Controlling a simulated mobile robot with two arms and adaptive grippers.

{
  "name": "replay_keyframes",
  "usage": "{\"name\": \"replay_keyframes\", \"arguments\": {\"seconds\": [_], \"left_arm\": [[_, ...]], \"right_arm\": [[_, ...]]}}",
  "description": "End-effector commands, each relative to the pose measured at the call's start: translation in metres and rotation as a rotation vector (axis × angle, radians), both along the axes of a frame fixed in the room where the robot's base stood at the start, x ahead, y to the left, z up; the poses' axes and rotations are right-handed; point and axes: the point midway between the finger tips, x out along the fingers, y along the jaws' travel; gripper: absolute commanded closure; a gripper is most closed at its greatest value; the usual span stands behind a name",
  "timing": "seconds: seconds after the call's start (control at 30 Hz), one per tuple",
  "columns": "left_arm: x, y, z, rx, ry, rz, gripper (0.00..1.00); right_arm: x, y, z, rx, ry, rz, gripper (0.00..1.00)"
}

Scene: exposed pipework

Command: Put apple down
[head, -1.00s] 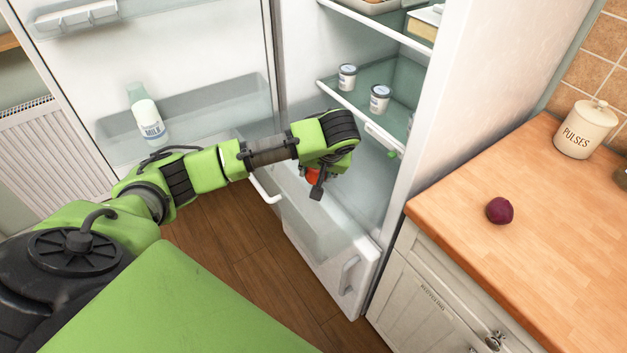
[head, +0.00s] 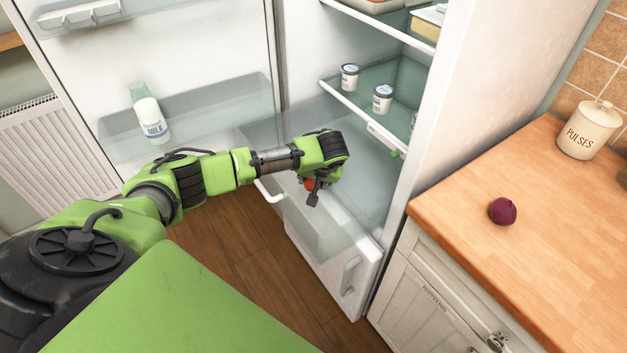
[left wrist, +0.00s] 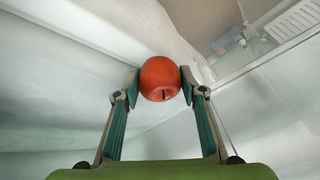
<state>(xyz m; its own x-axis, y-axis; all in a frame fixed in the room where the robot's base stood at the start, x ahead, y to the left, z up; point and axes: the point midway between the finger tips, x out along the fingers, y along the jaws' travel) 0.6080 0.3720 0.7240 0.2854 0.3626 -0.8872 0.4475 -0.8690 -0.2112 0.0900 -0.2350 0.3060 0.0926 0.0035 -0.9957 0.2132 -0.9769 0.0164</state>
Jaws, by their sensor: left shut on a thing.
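A red apple (left wrist: 160,79) sits between the two fingers of my left gripper (left wrist: 160,85) in the left wrist view, with a finger pressed on each side. In the head view the apple (head: 310,183) is mostly hidden behind my left gripper (head: 312,190). The gripper is shut on it over the open clear drawer (head: 330,228) at the bottom of the fridge. I cannot tell whether the apple touches the drawer. My right gripper is not in view.
The fridge door with a milk bottle (head: 150,118) stands open at left. Two small pots (head: 382,98) stand on a fridge shelf above. A wooden worktop (head: 560,250) at right holds a dark red round item (head: 503,211) and a pulses jar (head: 588,130).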

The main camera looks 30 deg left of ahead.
Motion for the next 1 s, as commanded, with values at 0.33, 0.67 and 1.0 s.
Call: {"name": "replay_keyframes", "arguments": {"seconds": [0.33,0.67,1.0], "left_arm": [[0.0,0.0,-0.003,0.0,0.0,0.001,0.45],[-0.001,-0.003,0.006,-0.002,-0.001,-0.002,0.45],[-0.02,-0.028,0.067,-0.003,-0.003,-0.002,0.45]], "right_arm": [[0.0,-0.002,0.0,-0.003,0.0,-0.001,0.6],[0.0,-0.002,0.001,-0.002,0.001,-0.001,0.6],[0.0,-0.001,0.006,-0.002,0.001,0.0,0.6]]}}
